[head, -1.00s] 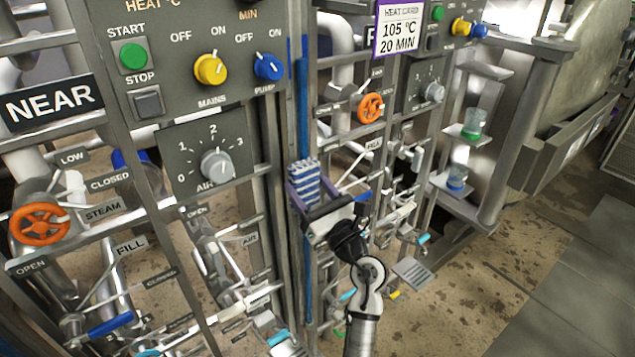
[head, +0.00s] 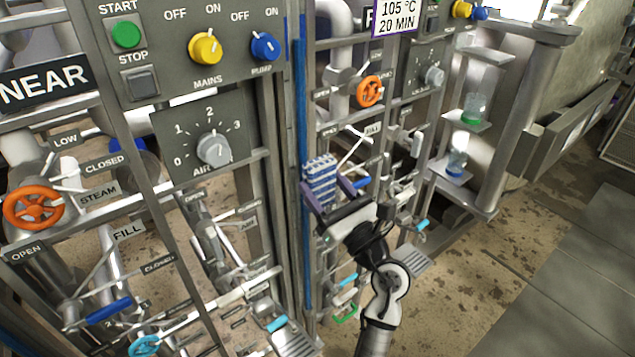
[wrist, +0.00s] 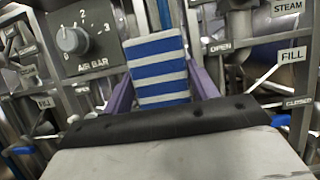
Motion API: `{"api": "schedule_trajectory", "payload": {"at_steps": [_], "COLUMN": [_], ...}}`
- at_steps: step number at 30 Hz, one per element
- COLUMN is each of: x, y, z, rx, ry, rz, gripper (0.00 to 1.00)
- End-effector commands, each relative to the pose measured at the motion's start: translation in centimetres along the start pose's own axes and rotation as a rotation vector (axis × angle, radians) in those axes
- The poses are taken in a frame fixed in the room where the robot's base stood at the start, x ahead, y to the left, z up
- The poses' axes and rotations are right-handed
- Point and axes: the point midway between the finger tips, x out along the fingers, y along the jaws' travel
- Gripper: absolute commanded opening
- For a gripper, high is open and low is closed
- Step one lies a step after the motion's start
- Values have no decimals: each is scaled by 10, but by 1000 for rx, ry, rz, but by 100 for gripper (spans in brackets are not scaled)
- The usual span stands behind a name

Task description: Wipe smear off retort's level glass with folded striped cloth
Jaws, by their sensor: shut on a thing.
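My gripper (head: 331,194) is shut on the folded blue-and-white striped cloth (head: 319,176), which stands up between its purple fingers. The wrist view shows the cloth (wrist: 158,66) upright between both fingers (wrist: 163,92). In the head view the cloth is just right of a tall, narrow blue upright strip (head: 301,120) between the two panels. I cannot tell whether this strip is the level glass, or whether the cloth touches anything. No smear can be made out.
The near panel with the air dial (head: 213,149) and an orange handwheel (head: 34,208) is at left. Another orange handwheel (head: 369,91), pipes and valve levers stand close behind my gripper. Shelves with small jars (head: 473,108) are to the right. Open floor (head: 530,235) lies at lower right.

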Motion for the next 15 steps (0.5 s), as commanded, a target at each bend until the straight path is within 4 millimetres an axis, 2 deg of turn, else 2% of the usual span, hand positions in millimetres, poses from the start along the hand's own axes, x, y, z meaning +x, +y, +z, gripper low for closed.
{"api": "schedule_trajectory", "payload": {"at_steps": [10, 15], "x": [-2, -10], "y": [0, -1], "z": [1, 4], "rx": [0, -1], "ry": [0, -1], "rz": [0, -2], "gripper": [37, 37]}}
